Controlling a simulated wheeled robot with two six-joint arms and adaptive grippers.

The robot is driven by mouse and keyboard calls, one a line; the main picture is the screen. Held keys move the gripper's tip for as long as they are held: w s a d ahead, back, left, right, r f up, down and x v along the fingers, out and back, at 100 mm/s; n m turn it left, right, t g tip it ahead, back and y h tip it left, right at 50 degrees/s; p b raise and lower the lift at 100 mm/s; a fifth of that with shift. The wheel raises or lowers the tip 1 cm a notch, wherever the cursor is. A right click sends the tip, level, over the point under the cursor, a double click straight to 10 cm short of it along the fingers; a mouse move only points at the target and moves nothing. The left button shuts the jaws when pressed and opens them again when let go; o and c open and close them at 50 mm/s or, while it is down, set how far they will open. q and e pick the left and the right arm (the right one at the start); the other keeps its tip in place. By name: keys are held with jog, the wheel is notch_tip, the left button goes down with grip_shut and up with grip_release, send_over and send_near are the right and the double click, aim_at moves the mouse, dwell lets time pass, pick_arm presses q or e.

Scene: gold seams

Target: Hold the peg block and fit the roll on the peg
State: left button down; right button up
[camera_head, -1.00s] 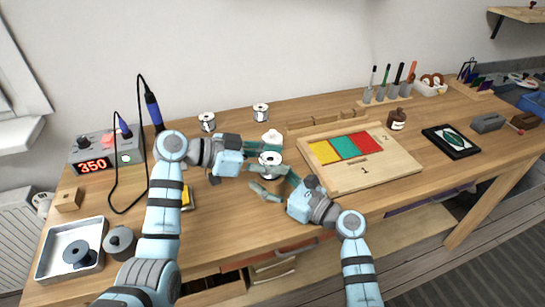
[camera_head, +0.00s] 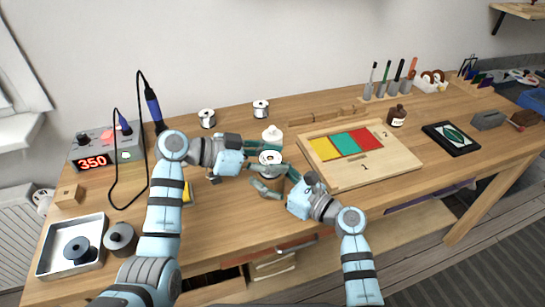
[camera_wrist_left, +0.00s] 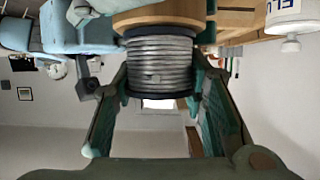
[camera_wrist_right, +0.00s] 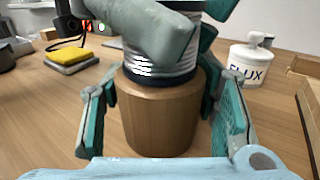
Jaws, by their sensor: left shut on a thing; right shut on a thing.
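The roll is a spool of silver wire with dark flanges, seen close in the left wrist view (camera_wrist_left: 160,65) and from above in the head view (camera_head: 270,157). My left gripper (camera_head: 268,160) is shut around its sides. The peg block is a round wooden block (camera_wrist_right: 160,115), upright on the table. My right gripper (camera_wrist_right: 163,120) is shut on it, one finger on each side. The roll sits directly above the block, and its lower flange appears to meet the block's top. The peg is hidden. My left finger covers part of the roll in the right wrist view.
A white flux jar (camera_wrist_right: 250,65) stands close behind the block. A wooden tray with coloured panels (camera_head: 375,175) lies to the right. A metal tray (camera_head: 50,265) and a soldering station (camera_head: 105,150) are at left.

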pick_arm(q)
jog(key=shift+f, duration=0.1)
jog(key=shift+c, duration=2.2)
grip_release()
notch_tip(320, 180, up, 7)
pick_arm(e)
jog(key=o, duration=1.4)
jog(key=shift+c, duration=0.2)
